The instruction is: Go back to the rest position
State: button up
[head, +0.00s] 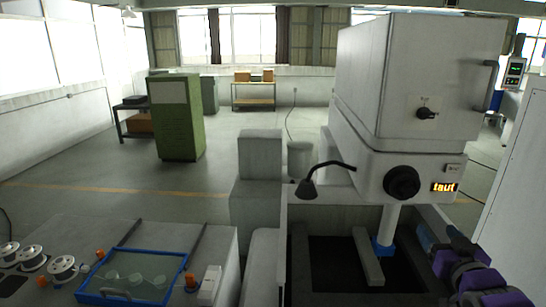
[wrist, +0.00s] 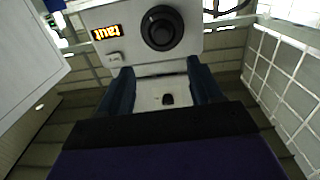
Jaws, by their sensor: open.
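My gripper (wrist: 161,84) is open in the wrist view, its two dark blue fingers apart with nothing held between them. Beyond the fingers are the pale machine column and a small dark spot on it. In the head view my purple arm comes in at the lower right, and my gripper (head: 427,240) is beside the machine's white column, over the right side of the tank. The white wire erosion machine (head: 420,75) stands at the right. Its black knob (head: 401,182) and lit orange display (head: 444,187) also show in the wrist view, the knob (wrist: 161,28) above the fingers.
The machine's tank (head: 308,215) holds a grey bar (head: 367,257). A black lamp (head: 308,188) arches over its left side. A bench (head: 60,235) with a blue-framed tray (head: 125,297) and spools is at lower left. A green cabinet (head: 180,125) stands behind. Open floor lies between.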

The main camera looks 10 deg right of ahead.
jog(key=s+a+f+n+g+y+b, duration=0.1)
jog(key=s+a+f+g+b, duration=0.1)
jog(key=a+f+g+b, duration=0.45)
jog(key=s+a+f+g+y+b, duration=0.1)
jog(key=s+a+f+g, duration=0.15)
jog(key=a+f, duration=0.8)
jog(key=s+a+f+n+g+y+b, duration=0.1)
jog(key=s+a+f+g+b, duration=0.2)
jog(key=s, duration=0.7)
jog(key=s+a+f+g+y+b, duration=0.1)
jog(key=s+a+f+g+b, duration=0.1)
jog(key=s+a+f+g, duration=0.4)
jog(key=s+a+f, duration=0.1)
jog(key=s+a, duration=0.4)
jog(key=a, duration=0.1)
jog(key=shift+a+n+g+y+b, duration=0.15)
jog(key=shift+n+g+y+b, duration=0.15)
jog(key=shift+n+g+b, duration=0.1)
